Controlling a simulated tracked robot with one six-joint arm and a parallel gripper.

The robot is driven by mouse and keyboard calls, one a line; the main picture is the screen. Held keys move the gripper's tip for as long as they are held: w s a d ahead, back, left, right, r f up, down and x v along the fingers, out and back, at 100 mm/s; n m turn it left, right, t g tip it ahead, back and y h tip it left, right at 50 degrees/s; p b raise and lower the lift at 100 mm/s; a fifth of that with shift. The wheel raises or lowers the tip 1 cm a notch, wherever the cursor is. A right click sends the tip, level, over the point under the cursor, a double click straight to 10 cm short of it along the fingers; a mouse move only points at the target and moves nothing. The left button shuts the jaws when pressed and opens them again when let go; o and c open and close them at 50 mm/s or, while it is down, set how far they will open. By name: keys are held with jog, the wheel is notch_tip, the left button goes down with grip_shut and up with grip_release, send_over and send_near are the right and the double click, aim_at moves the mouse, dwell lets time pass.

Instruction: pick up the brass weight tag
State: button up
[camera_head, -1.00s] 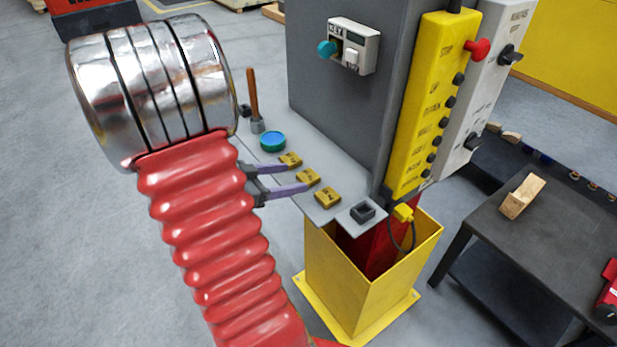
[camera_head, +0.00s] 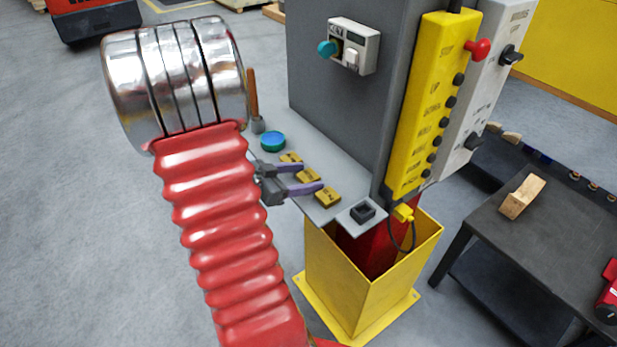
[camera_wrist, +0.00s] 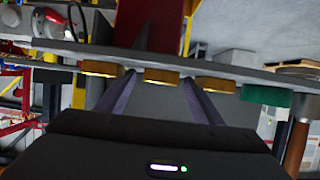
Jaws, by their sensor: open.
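Three similar brass tags lie in a row on the grey shelf: a far one (camera_head: 291,158), a middle one (camera_head: 308,175) and a near one (camera_head: 327,196). Their markings are too small to read. My gripper (camera_head: 312,178) is open, with its purple fingers reaching over the shelf edge on either side of the middle tag. In the wrist view the middle tag (camera_wrist: 161,77) shows between the fingertips of my gripper (camera_wrist: 160,84), with the other tags (camera_wrist: 103,69) (camera_wrist: 216,85) just outside. I cannot tell whether the fingers touch any tag.
A teal round cap (camera_head: 272,141) and a wooden-handled tool (camera_head: 253,98) are at the shelf's far end. A black square socket (camera_head: 362,212) is at the near corner. The grey cabinet (camera_head: 335,105) rises behind the tags. A yellow pendant (camera_head: 432,105) hangs to its right.

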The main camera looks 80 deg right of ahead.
aim_at(302, 178)
jog(key=shift+c, duration=0.5)
jog(key=c, duration=1.1)
jog(key=shift+r, duration=0.1)
notch_tip(302, 178, up, 10)
dwell(0.4)
